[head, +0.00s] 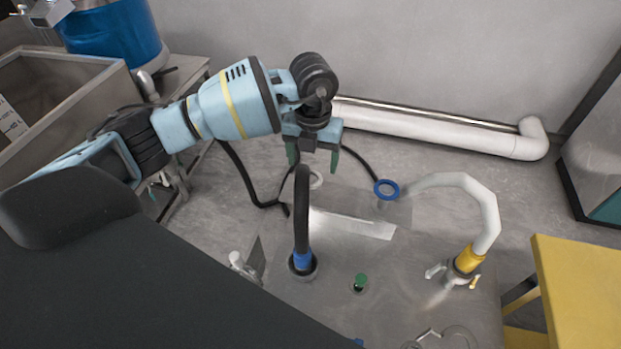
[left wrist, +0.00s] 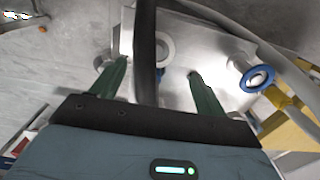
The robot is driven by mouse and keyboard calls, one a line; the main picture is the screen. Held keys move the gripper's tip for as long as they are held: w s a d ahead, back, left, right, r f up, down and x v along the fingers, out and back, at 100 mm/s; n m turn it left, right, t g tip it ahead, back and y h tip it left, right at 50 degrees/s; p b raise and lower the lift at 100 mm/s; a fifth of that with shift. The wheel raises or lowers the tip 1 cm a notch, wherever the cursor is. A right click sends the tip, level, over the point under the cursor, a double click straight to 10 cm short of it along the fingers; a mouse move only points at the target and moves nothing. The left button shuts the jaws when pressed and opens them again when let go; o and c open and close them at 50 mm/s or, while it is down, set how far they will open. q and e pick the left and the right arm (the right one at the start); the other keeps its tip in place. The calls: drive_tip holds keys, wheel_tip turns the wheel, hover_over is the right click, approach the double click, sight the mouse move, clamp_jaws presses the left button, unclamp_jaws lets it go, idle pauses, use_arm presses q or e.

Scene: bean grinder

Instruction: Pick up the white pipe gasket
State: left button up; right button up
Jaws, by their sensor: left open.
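The white pipe gasket (head: 319,183) is a small pale ring, seen in the head view just below my left gripper's fingers, beside a black hose. It also shows in the left wrist view (left wrist: 172,48), where the hose hides part of its left side. My left gripper (head: 314,163) is open, with its two green fingers pointing down over the gasket's area and nothing held between them. In the left wrist view the gripper's fingers (left wrist: 152,82) stand on either side of the black hose, with the gasket farther off. My right gripper is not in view.
The black hose (head: 301,215) rises from the metal machine top (head: 330,290) close to the gripper. A blue ring (head: 386,190) lies to the right, near a curved white pipe (head: 489,215) with a yellow collar. A yellow table (head: 580,290) stands at the right.

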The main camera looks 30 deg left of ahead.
sight(310, 181)
use_arm(q)
drive_tip(key=shift+s+a+f, duration=0.1)
drive_tip(key=shift+a+f, duration=0.05)
drive_tip(key=shift+f, duration=1.1)
drive_tip(key=shift+a+f, duration=0.15)
drive_tip(key=shift+f, duration=1.1)
drive_tip(key=shift+f, duration=0.3)
drive_tip(key=c, duration=1)
drive_tip(key=shift+r, duration=0.15)
drive_tip(key=shift+r, duration=0.55)
wheel_tip(310, 181, up, 2)
drive_tip(key=shift+r, duration=0.25)
drive_tip(key=s+d, duration=0.3)
drive_tip(key=s, duration=0.1)
drive_tip(key=s+d+r, duration=0.1)
drive_tip(key=s+d, duration=0.1)
drive_tip(key=s, duration=0.3)
drive_tip(key=s+d, duration=0.3)
drive_tip(key=s, duration=0.1)
drive_tip(key=shift+s+d+r, duration=0.25)
drive_tip(key=shift+d+r, duration=0.1)
